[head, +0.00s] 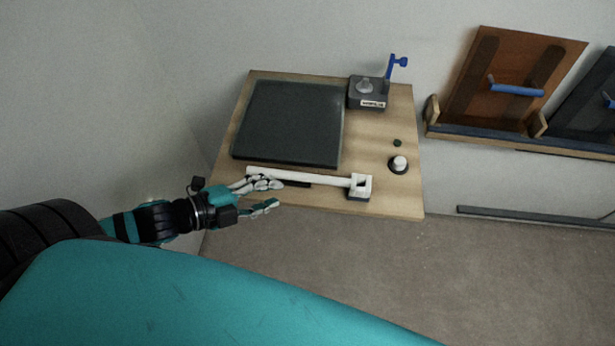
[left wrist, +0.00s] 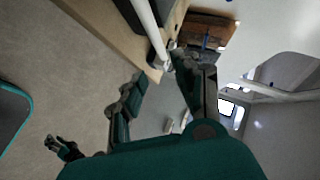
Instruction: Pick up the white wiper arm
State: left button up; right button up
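The white wiper arm (head: 325,178) lies along the front edge of a wooden board, with a square white head at its right end. It also shows in the left wrist view as a white bar (left wrist: 147,24) running past the fingertips. My left gripper (head: 279,193) is at the left part of the wiper arm, its upper finger overlapping the bar in the head view. Its fingers are spread in the left wrist view (left wrist: 155,77), with nothing visibly clamped. A small dark gripper (left wrist: 62,149), apparently my right one, is low in the left wrist view, too small to judge.
The wooden board (head: 385,204) carries a dark glass panel (head: 290,122), a grey block with a blue lever (head: 397,63), and a white-topped knob (head: 399,164). A brown panel with a blue handle (head: 516,89) leans in a wall rack. The carpeted floor (head: 450,280) is clear.

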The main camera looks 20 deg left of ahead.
pick_arm(q)
send_near(321, 181)
jog(key=x, duration=0.5)
jog(key=shift+w+a+r+p, duration=0.1)
jog(key=shift+w+p, duration=0.05)
jog(key=shift+p, duration=0.2)
jog(key=p+x, duration=0.1)
jog(key=x, duration=0.4)
jog(key=shift+d, duration=0.2)
grip_shut()
